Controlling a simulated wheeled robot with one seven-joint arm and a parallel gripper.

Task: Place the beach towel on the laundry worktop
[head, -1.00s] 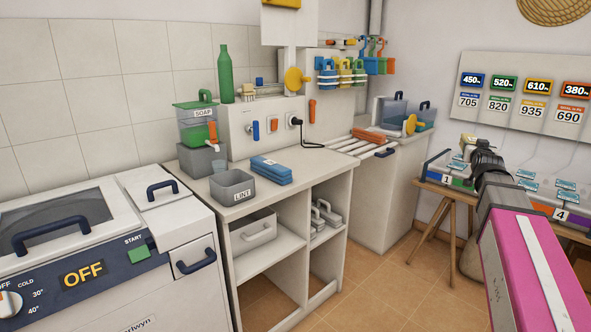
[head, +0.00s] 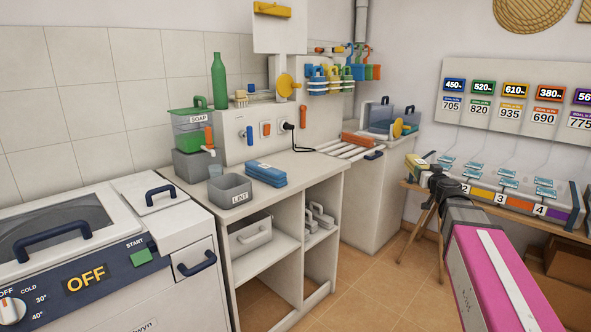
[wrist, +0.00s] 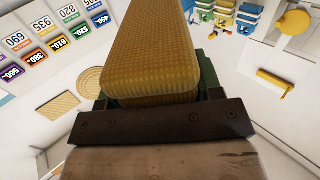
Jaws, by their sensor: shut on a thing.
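My gripper (head: 428,172) is at the right of the head view, held up in front of the shelf with coloured numbered slots. It is shut on a folded yellow cloth bundle (head: 417,163), which I take to be the beach towel; its woven surface fills the upper middle of the wrist view (wrist: 150,55). The laundry worktop (head: 308,164) is the pale counter left of centre, well to the left of my gripper and apart from it. A folded blue cloth (head: 267,174) and a grey LINT bin (head: 232,189) stand on it.
A washing machine (head: 90,240) is at the left. A slatted rack (head: 345,150) stands right of the worktop. Bare worktop shows right of the blue cloth.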

